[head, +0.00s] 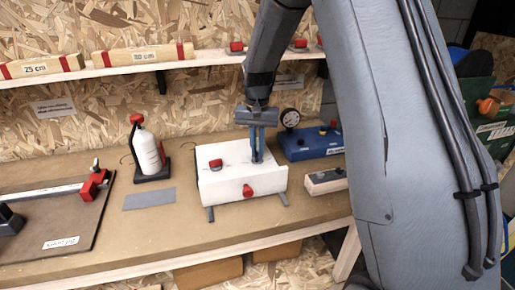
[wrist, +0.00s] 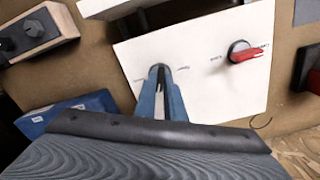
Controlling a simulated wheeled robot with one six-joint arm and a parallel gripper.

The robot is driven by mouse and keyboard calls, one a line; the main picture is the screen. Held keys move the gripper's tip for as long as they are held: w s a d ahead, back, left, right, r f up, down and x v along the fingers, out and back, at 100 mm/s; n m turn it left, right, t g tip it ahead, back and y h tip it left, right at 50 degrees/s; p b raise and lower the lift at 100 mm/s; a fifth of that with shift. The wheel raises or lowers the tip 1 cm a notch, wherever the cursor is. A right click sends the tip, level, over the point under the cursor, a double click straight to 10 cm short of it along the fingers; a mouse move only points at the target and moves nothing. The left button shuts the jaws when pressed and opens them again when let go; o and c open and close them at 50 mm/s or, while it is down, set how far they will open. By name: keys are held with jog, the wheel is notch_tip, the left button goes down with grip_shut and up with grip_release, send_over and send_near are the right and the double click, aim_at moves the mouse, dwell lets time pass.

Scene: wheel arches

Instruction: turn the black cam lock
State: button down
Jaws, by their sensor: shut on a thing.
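The white box (head: 225,187) stands on the workbench, and its top panel (wrist: 205,85) fills the middle of the wrist view. My gripper (head: 257,158) reaches straight down to the right part of that top. In the wrist view its blue fingers (wrist: 159,72) are closed around the black cam lock (wrist: 157,71), which is mostly hidden between them. Small printed words sit beside the lock, too small to read surely. A red-handled switch (wrist: 246,54) is on the same panel, and it also shows in the head view (head: 215,163). A red knob (head: 248,190) is on the box's front.
A blue box (head: 308,143) with a gauge (head: 290,118) stands behind right of the white box. A small wooden block (head: 325,181) with a dark knob lies right. A white bottle (head: 147,152) stands left, near a grey plate (head: 150,198). A shelf (head: 130,67) runs above.

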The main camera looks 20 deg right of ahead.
jog(key=n, duration=0.5)
jog(key=shift+n+p, duration=0.3)
jog(key=n, duration=1)
jog(key=shift+n+p, duration=0.3)
jog(key=shift+n, duration=0.1)
jog(key=n, duration=0.4)
jog(key=shift+n, duration=0.4)
jog(key=c, duration=1.8)
grip_release()
jog(key=shift+c, duration=0.2)
jog(key=shift+r+b, duration=1.05)
jog(key=shift+r, duration=2.9)
